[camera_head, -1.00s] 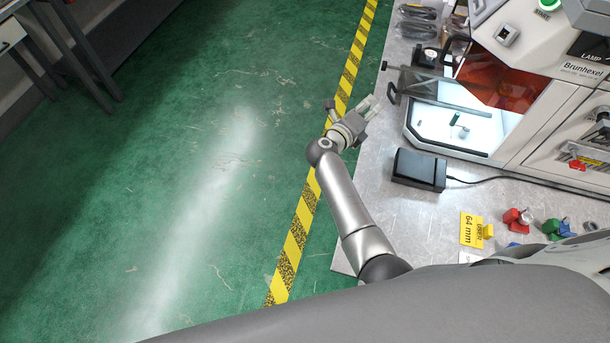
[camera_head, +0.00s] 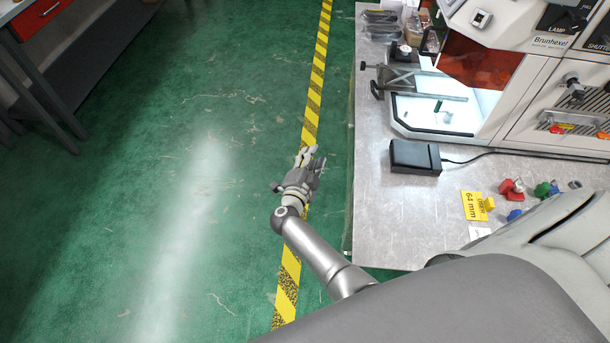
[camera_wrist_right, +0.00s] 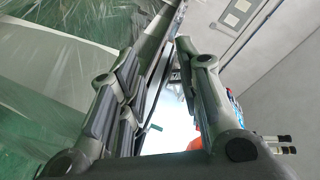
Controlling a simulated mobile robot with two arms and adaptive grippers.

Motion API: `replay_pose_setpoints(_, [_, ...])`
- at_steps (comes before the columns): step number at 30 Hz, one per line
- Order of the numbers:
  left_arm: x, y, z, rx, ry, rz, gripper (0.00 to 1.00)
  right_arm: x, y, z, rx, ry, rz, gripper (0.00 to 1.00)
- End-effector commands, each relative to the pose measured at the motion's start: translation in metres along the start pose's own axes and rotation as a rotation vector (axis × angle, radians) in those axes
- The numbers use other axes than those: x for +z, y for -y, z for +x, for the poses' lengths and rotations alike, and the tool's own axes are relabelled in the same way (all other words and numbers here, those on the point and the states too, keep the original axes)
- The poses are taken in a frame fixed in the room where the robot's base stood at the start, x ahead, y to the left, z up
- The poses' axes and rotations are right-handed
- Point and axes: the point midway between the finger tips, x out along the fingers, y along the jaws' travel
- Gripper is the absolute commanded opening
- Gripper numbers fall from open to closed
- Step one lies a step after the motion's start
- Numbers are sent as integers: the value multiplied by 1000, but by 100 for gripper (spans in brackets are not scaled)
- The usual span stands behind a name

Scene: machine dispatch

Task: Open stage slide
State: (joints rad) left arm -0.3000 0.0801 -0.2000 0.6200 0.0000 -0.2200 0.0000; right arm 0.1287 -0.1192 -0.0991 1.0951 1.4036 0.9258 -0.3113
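The machine (camera_head: 540,60) stands at the upper right with a white, lit chamber (camera_head: 425,118) open toward the table. I cannot tell which part is the stage slide. A small green piece (camera_head: 438,106) is in the lit area. My right gripper (camera_head: 312,158) is empty, left of the table edge over the yellow-black floor stripe, apart from the machine. In the right wrist view its fingers (camera_wrist_right: 160,45) are spread. My left gripper is not in view.
A black box (camera_head: 415,157) with a cable lies on the grey table (camera_head: 390,215) before the machine. A yellow 64 mm card (camera_head: 474,206) and small coloured pieces (camera_head: 512,188) lie at right. Bagged items (camera_head: 380,18) lie at the back. The green floor (camera_head: 190,170) is clear.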

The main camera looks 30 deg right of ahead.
Motion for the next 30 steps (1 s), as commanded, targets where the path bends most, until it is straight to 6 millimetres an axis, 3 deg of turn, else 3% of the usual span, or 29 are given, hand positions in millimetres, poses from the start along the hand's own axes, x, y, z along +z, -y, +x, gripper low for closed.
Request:
replay_pose_setpoints(3, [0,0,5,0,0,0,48,8,-18,-4,-15,29,-40,32])
replay_pose_setpoints(9, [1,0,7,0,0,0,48,15,-32,-8,-30,59,-68,32])
replay_pose_setpoints(30, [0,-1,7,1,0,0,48,21,-39,-12,-51,90,-103,32])
